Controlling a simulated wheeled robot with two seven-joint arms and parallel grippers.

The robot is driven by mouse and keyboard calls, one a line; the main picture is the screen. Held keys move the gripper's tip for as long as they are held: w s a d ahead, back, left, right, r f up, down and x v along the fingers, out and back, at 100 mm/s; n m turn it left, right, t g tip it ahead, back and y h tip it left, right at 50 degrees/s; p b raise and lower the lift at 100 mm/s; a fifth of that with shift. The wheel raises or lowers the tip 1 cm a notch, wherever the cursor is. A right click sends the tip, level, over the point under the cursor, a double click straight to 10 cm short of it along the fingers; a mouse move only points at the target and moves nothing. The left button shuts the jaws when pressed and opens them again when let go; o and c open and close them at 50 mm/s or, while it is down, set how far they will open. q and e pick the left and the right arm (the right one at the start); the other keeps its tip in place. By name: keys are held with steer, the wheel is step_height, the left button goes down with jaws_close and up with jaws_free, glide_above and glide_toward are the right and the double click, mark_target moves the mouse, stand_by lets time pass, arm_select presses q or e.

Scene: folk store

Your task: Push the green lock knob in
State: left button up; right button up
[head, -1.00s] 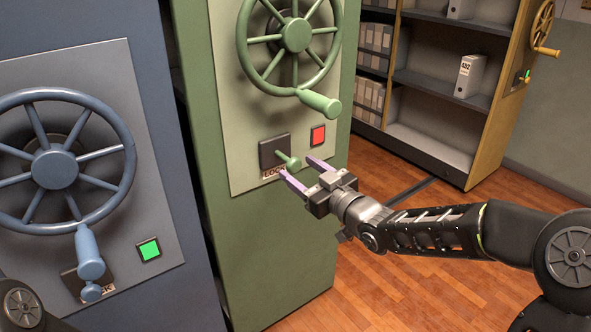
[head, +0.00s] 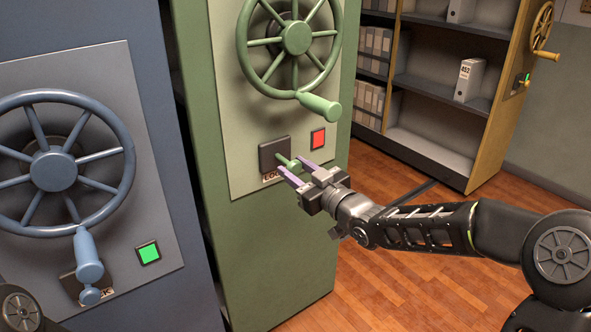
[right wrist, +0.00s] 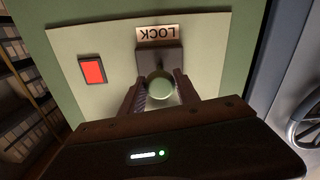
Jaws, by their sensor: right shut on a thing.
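The green lock knob (head: 288,163) sticks out from a dark square plate (head: 275,152) with a LOCK label below it, on the pale panel of the green cabinet. My right gripper (head: 293,172) is shut on the knob, its purple fingers on either side of it. In the right wrist view the knob's round end (right wrist: 160,86) shows between the two fingers, below the LOCK label (right wrist: 158,34). A lit red square light (head: 318,139) is to the right of the knob. My left gripper is not in view.
The green handwheel (head: 297,37) with its handle (head: 319,106) hangs above the knob. On the left a blue cabinet has its own wheel (head: 54,171), knob (head: 90,295) and green light (head: 148,252). Open shelves (head: 430,90) stand behind. The wooden floor (head: 360,270) is clear.

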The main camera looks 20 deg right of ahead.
mark_target(287, 163)
jaws_close()
steer(key=b+x, duration=0.1)
steer(key=x, duration=0.2)
steer(key=shift+w, duration=0.2)
steer(key=shift+r, duration=0.1)
steer(key=o, duration=0.9)
jaws_free()
steer(key=shift+a, duration=0.1)
steer(key=p+v, duration=0.1)
steer(key=v, duration=0.6)
steer(key=shift+s, duration=0.35)
